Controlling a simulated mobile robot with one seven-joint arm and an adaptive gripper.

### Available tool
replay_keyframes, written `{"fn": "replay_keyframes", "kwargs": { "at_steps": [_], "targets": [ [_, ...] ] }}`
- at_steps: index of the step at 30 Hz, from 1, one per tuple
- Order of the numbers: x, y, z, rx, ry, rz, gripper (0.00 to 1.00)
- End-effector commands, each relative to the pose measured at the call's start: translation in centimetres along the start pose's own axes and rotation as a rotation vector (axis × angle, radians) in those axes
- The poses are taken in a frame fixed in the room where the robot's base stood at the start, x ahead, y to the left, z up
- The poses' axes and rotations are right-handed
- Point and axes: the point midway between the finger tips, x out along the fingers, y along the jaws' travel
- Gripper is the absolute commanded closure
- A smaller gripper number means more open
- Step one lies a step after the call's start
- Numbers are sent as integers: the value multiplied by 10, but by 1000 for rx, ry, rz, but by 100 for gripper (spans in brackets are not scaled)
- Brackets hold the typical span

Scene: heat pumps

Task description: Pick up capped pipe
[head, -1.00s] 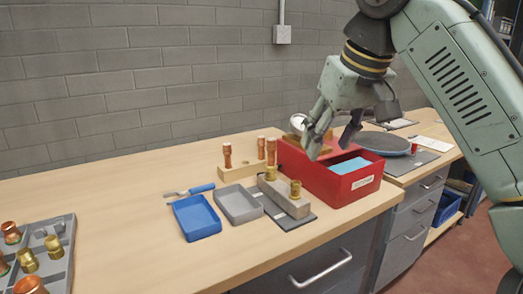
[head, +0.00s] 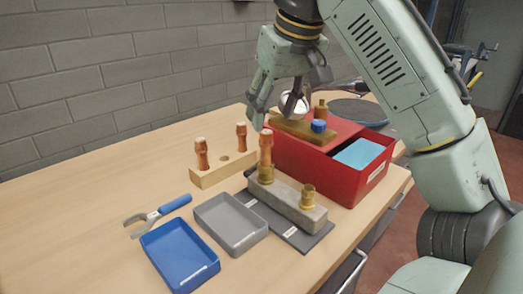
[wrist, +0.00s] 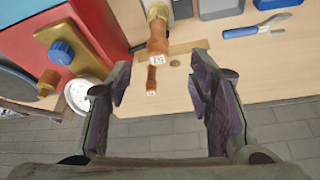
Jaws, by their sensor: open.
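A copper pipe (head: 266,147) with a pale marked cap on top stands upright in a brass fitting (head: 266,174) on the grey block (head: 287,203). It also shows in the wrist view (wrist: 158,36), with its marked end toward my open fingers. Two similar copper pipes, a left one (head: 202,154) and a right one (head: 241,137), stand in a wooden block (head: 213,175).
A grey tray (head: 231,224), a blue tray (head: 181,255) and a blue-handled tool (head: 160,214) lie left.

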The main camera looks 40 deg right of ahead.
Motion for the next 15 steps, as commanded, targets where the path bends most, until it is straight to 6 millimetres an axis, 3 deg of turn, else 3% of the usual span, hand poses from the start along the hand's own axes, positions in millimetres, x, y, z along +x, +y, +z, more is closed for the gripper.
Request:
{"fn": "replay_keyframes", "kwargs": {
  "at_steps": [3,8,15],
  "targets": [
    [16,0,0,-2,0,-2,52],
    [25,1,-1,1,1,1,52],
    [60,3,-4,1,-1,1,52]
  ]
}}
